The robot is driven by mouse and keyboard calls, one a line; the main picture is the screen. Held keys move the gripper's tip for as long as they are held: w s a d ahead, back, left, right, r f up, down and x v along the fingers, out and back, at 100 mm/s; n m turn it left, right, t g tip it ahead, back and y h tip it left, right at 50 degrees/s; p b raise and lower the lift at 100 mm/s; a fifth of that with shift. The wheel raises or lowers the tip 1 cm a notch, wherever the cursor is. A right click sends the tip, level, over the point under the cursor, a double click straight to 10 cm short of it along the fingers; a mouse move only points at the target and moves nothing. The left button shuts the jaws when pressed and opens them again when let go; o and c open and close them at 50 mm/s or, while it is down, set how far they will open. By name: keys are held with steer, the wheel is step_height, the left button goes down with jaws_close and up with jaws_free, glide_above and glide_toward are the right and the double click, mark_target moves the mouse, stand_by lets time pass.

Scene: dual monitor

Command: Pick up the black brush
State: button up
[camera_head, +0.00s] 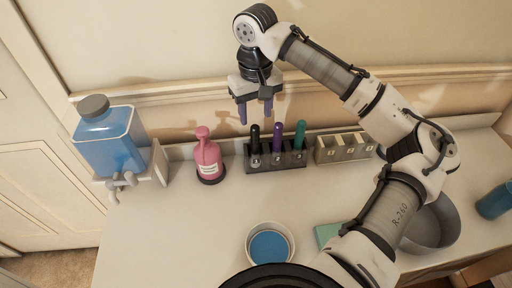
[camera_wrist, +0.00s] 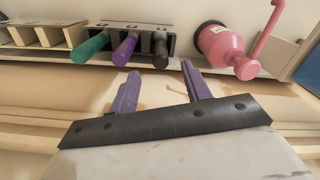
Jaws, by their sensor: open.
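The black brush (camera_head: 255,138) stands upright in the left slot of a dark holder (camera_head: 290,162), beside a purple one (camera_head: 278,137) and a green one (camera_head: 299,136). In the wrist view the black brush (camera_wrist: 160,50) is the rightmost of the three, beyond my fingers. My gripper (camera_head: 256,113) is open and empty, with purple fingers pointing down; in the head view it appears above the left part of the holder. In the wrist view my gripper (camera_wrist: 160,82) has its two fingers spread apart, and nothing is between them.
A pink bottle (camera_head: 208,160) stands left of the holder, and a blue-filled dispenser (camera_head: 108,140) is further left. An empty compartment rack (camera_head: 344,148) sits to the right. A blue-filled bowl (camera_head: 270,245) and a grey basin (camera_head: 430,228) are nearer. The counter before the holder is clear.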

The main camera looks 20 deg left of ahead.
mark_target(255, 138)
step_height(255, 138, down, 10)
steer(key=shift+w+a+f+p, duration=0.1)
steer(key=shift+w+p, duration=0.05)
steer(key=shift+p, duration=0.8)
steer(key=shift+c, duration=0.5)
steer(key=c, duration=0.9)
